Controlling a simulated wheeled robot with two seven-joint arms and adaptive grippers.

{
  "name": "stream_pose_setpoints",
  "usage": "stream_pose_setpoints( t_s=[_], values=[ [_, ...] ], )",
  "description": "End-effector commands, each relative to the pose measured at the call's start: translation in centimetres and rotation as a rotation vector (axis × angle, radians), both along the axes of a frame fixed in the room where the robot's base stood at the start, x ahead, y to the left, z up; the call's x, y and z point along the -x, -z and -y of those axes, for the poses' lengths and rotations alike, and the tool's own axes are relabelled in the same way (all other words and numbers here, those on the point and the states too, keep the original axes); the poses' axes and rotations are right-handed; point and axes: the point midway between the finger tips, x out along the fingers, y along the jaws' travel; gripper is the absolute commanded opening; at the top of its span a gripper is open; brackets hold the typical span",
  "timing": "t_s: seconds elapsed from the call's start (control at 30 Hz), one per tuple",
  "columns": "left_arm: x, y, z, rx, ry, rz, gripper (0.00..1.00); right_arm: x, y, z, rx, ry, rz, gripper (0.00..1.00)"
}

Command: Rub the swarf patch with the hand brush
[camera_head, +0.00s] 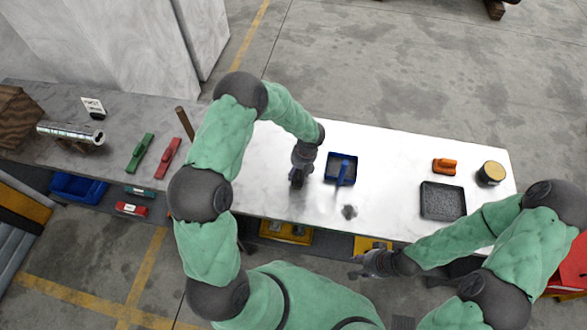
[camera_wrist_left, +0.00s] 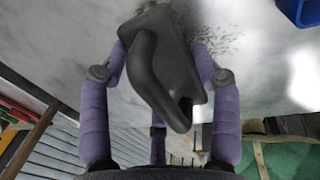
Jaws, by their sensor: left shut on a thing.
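My left gripper (camera_head: 297,180) is over the white part of the bench, left of the blue tray. In the left wrist view its purple fingers (camera_wrist_left: 165,75) are shut on the dark grey hand brush (camera_wrist_left: 150,60). The brush is tilted, and pale bristles show at its far end near the bench top. The swarf patch, dark specks (camera_wrist_left: 222,42), lies on the bench just right of the brush; I cannot tell if the bristles touch it. A small dark patch (camera_head: 349,212) also shows in the head view. My right gripper (camera_head: 367,265) is off the bench's front edge; its fingers are too small to read.
A blue tray (camera_head: 331,167) with a blue item stands right of my left gripper. Further right are a dark grey tray (camera_head: 443,212), an orange item (camera_head: 444,165) and a round tin (camera_head: 491,174). Green (camera_head: 139,153) and red (camera_head: 168,158) tools lie left.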

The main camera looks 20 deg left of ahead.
Motion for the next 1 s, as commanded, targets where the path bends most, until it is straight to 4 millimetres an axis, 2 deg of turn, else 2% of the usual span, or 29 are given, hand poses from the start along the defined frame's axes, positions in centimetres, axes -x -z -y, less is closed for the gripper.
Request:
stream_pose_setpoints(
  t_s=[0.5,0.77,1.0],
  values=[
    [-0.6,0.2,3.2,0.001,0.001,-0.003,0.37,0.0,-0.1,0.0,0.0,0.0,0.0,0.4],
    [-0.8,0.2,3.9,0.002,0.0,-0.003,0.37,0.0,-0.1,0.0,0.0,0.0,0.0,0.4],
    [-1.2,0.1,5.7,0.001,0.001,-0.003,0.37,0.0,-0.2,0.0,0.0,0.0,0.0,0.4]
  ],
)
